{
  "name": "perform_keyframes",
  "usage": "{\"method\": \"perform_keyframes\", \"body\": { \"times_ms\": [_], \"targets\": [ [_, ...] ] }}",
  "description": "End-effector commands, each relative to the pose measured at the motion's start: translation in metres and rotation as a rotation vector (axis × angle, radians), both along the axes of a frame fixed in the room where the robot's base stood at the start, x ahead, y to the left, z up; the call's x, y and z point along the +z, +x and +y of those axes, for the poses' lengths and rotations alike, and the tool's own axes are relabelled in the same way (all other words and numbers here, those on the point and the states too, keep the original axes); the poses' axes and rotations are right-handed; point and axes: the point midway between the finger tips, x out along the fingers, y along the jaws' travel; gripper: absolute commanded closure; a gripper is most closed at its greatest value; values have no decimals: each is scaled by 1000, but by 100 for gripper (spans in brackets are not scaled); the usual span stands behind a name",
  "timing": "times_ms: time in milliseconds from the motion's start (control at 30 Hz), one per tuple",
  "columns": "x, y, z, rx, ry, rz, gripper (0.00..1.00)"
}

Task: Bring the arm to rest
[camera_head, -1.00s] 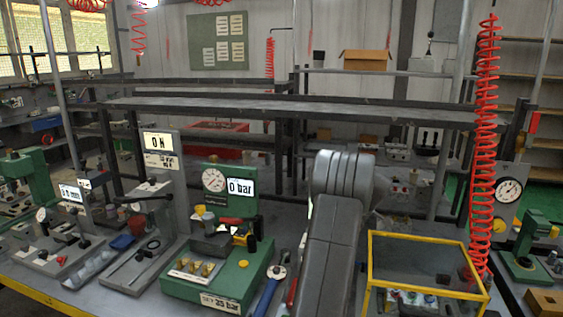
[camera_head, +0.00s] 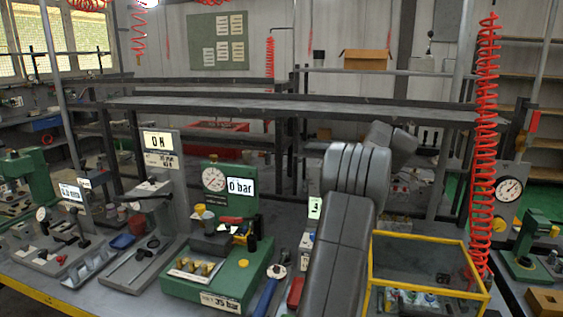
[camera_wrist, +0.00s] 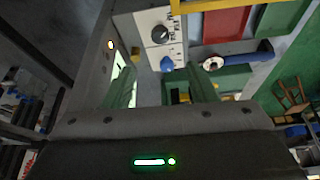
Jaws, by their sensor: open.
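My arm (camera_head: 352,215) rises from the front of the bench in the head view, with its upper link bent away to the back right. My gripper (camera_wrist: 163,88) shows only in the wrist view; its two fingers stand apart with nothing between them. Past the fingers is a white panel (camera_wrist: 158,32) with a black knob (camera_wrist: 160,34) and a blue knob (camera_wrist: 166,64). My gripper is hidden behind my arm or out of frame in the head view.
A green test block (camera_head: 215,275) with a gauge and a "0 bar" display stands left of my arm. A yellow-framed box (camera_head: 420,238) is close on the right. A red coiled hose (camera_head: 484,150) hangs beside it. A grey shelf (camera_head: 290,107) runs behind.

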Motion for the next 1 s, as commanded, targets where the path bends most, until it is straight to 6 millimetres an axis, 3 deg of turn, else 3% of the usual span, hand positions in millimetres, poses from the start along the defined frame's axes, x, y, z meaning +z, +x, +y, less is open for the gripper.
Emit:
{"method": "perform_keyframes", "body": {
  "times_ms": [33,700,1000],
  "targets": [
    [0,0,0,1,1,3,48],
    [-127,18,50,1,2,5,48],
    [-123,16,50,-290,1,2,48]
  ]
}}
